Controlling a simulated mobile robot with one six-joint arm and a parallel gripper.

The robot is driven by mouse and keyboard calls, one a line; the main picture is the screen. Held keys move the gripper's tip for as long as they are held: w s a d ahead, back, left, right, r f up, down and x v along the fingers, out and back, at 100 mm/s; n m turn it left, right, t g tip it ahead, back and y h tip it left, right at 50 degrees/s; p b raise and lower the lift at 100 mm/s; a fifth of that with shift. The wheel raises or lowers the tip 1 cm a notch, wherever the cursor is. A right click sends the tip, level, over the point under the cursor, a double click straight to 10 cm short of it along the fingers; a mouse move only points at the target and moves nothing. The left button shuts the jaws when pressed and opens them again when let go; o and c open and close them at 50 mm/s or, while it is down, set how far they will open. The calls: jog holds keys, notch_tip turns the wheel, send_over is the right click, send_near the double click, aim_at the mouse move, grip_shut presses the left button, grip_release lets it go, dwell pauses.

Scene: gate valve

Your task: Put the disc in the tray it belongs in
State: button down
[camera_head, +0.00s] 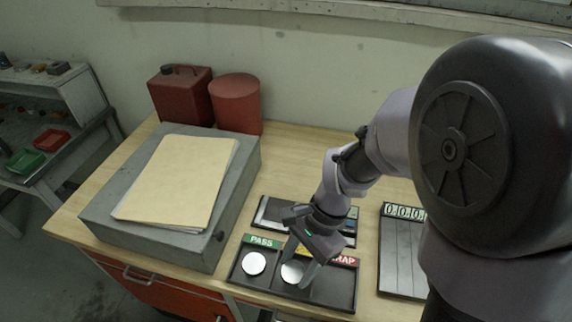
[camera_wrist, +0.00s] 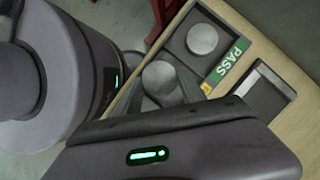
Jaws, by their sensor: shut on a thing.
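A three-part tray (camera_head: 327,292) lies at the table's front edge, with a green PASS label (camera_head: 262,241), a partly hidden yellow label in the middle and a red label ending in RAP (camera_head: 344,261). One pale round disc (camera_head: 254,263) lies in the PASS compartment; it also shows in the wrist view (camera_wrist: 202,39). My gripper (camera_head: 297,274) points down at the middle compartment, shut on a second pale disc (camera_head: 292,272). That disc shows between the fingers in the wrist view (camera_wrist: 160,77). I cannot tell whether it touches the compartment floor.
A dark flat case (camera_head: 268,213) lies behind the tray, partly behind my gripper. A grey box (camera_head: 105,232) with a yellow folder (camera_head: 180,180) stands left. A red can (camera_head: 182,95) and red cylinder (camera_head: 236,102) stand behind. A panel with number digits (camera_head: 401,256) lies right.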

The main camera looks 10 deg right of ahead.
aim_at(300, 263)
jog(key=f+b, duration=0.1)
jog(key=f, duration=0.1)
jog(key=w+f+b, duration=0.1)
jog(key=f, duration=0.1)
jog(key=shift+w+d, duration=0.1)
jog(key=shift+w+r, duration=0.1)
jog(key=shift+r, duration=0.1)
jog(key=shift+f, duration=0.2)
jog(key=c, duration=0.9)
grip_release()
jog(key=shift+c, duration=0.2)
